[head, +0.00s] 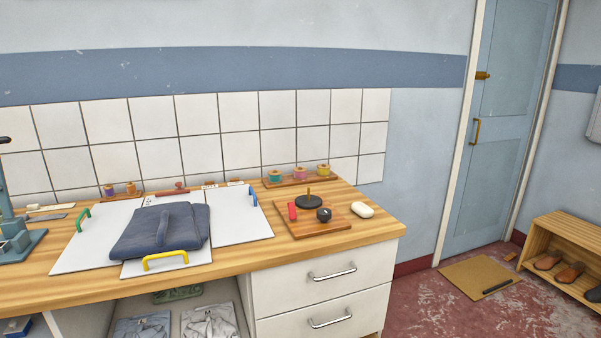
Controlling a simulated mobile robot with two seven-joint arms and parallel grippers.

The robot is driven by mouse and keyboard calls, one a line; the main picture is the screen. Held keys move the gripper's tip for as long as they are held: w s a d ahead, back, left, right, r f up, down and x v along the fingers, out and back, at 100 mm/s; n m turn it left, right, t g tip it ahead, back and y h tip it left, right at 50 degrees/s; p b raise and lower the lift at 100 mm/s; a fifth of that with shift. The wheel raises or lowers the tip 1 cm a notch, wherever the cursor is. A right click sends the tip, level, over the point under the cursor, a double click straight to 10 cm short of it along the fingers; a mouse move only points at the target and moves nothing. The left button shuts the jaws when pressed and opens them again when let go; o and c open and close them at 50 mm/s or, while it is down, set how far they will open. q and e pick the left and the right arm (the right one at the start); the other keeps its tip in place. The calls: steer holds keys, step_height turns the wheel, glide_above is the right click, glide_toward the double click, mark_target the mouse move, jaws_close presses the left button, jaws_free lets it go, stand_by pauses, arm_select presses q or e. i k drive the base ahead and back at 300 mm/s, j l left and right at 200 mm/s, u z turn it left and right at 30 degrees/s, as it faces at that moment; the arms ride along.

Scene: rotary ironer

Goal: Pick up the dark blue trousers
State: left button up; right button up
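The dark blue trousers (152,235) lie folded on the wooden worktop, in the left half of the head view. They rest on white boards (97,243), mostly on the middle one, which has a yellow handle (166,261) at its front. A fold stands up a little across the middle of the trousers. Neither of my grippers shows in this view.
A board with a green handle (83,219) and one with a blue handle (253,196) flank the trousers. To the right, a wooden board (312,235) carries small items beside a white soap-like object (362,210). Drawers (322,285) are below; a door (500,120) stands far right.

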mark_target(182, 225)
steer(key=k+j+z, duration=0.1)
steer(key=j+z, duration=0.25)
steer(key=k+j+z, duration=0.1)
steer(key=j+z, duration=0.2)
steer(key=k+j+z, duration=0.2)
steer(key=j+z, duration=0.15)
steer(key=k+j+z, duration=0.2)
steer(key=j+z, duration=0.15)
steer(key=j+u, duration=0.15)
steer(key=u, duration=1.35)
